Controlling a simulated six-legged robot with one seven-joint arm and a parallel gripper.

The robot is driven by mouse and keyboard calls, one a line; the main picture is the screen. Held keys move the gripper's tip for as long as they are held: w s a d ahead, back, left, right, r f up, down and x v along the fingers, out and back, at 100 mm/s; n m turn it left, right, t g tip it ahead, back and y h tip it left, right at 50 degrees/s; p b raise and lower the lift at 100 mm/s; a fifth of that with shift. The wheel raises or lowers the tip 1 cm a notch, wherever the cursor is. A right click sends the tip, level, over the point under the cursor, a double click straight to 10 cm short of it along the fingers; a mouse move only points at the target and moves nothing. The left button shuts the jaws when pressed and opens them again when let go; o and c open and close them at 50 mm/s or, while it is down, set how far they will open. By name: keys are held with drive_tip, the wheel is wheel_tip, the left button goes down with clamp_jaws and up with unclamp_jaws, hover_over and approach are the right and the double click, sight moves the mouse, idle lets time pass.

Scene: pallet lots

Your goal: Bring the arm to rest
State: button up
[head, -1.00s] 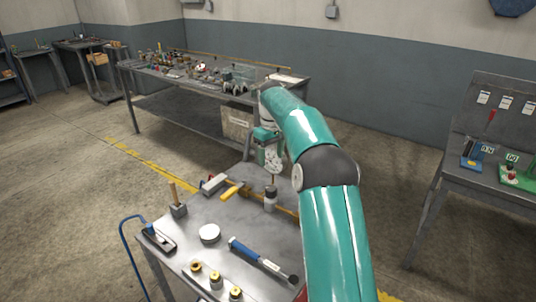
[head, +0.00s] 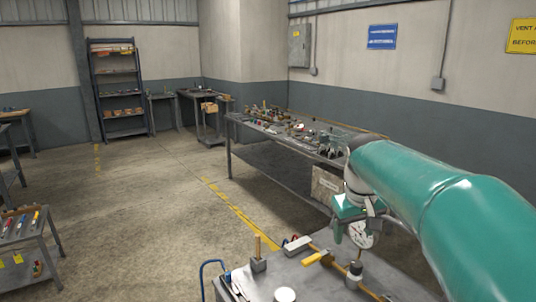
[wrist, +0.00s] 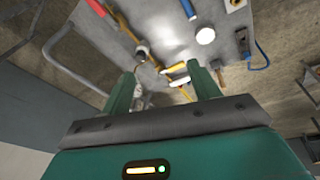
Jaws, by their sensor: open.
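My arm (head: 450,205) reaches in from the right in the head view, its hand hanging over the far part of the near table. My gripper (wrist: 162,68) shows in the wrist view with its two green fingers apart and nothing clearly held between them. The tabletop (wrist: 160,20) lies beyond the fingertips. In the head view a pale round dial-like disc (head: 361,235) shows just below the hand; I cannot tell whether it belongs to the arm. The fingertips are hard to make out there.
The near table (head: 310,283) carries a wooden-handled mallet (head: 257,252), a yellow-handled tool (head: 316,258), a dark-and-white container (head: 354,272) and a white round item (head: 285,295). A cluttered long bench (head: 250,122) stands behind. Open floor (head: 140,215) lies to the left.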

drive_tip(key=s+a+f+m+t, duration=0.1)
drive_tip(key=s+a+f, duration=0.1)
drive_tip(key=s, duration=0.9)
drive_tip(key=s+a+f+m+t, duration=0.1)
drive_tip(key=s+f, duration=0.3)
drive_tip(key=s, duration=0.8)
drive_tip(key=shift+a+f+t+y, duration=0.3)
drive_tip(key=shift+a+t+y, duration=0.1)
drive_tip(key=shift+a+t, duration=0.1)
drive_tip(key=shift+s, duration=0.1)
drive_tip(key=shift+c, duration=0.4)
idle(2.4)
drive_tip(key=c, duration=0.5)
drive_tip(key=shift+o, duration=0.2)
